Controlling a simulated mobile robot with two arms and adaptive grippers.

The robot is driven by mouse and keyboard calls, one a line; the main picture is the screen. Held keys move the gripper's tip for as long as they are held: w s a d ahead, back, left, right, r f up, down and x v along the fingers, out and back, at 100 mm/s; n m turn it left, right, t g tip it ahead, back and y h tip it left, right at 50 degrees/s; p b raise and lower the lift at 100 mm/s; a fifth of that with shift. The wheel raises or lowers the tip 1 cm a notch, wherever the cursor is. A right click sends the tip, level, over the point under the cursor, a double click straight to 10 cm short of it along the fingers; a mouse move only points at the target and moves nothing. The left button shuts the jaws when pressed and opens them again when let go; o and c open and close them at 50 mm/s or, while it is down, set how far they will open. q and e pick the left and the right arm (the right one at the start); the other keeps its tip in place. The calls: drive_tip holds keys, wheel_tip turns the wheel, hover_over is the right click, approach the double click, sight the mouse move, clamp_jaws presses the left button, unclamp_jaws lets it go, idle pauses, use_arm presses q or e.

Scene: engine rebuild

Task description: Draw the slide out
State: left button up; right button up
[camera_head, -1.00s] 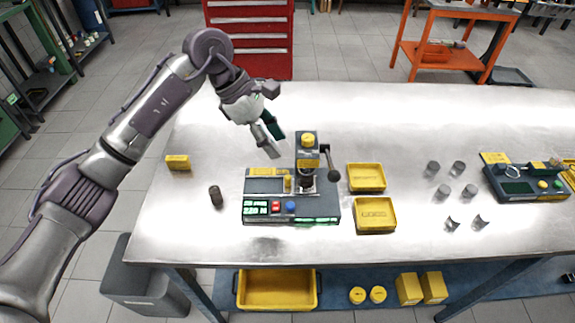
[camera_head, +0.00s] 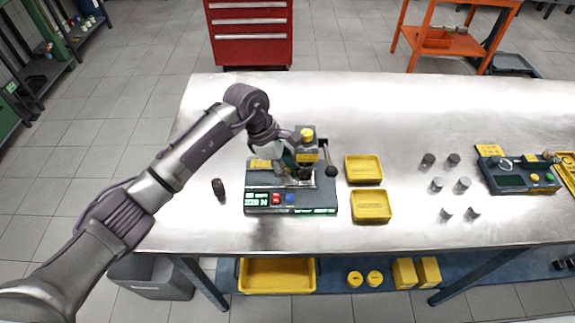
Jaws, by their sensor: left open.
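A dark press station (camera_head: 318,198) stands on the steel table, with a yellow-capped column, a lever with a black ball at its right, and lit green displays with red and blue buttons at the front. The slide with its small yellow handle is in the middle of the station; my left gripper and wrist now largely hide it. My left gripper (camera_head: 290,167) is open and points down at the station, just left of the column. I cannot tell whether its fingers touch the slide's handle. My right gripper is out of view.
Two yellow trays (camera_head: 371,206) stand right of the station. Several small metal cylinders (camera_head: 437,185) and a second device (camera_head: 517,176) are farther right. A dark cylinder (camera_head: 218,189) stands to the left. The table between trays and cylinders is clear.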

use_arm(q)
drive_tip(key=shift+f, duration=0.25)
clamp_jaws()
drive_tip(key=shift+w+a, duration=0.1)
drive_tip(key=shift+a, duration=0.25)
drive_tip(key=a+b, duration=0.3)
drive_tip(key=a, duration=0.5)
drive_tip(key=shift+a, duration=0.3)
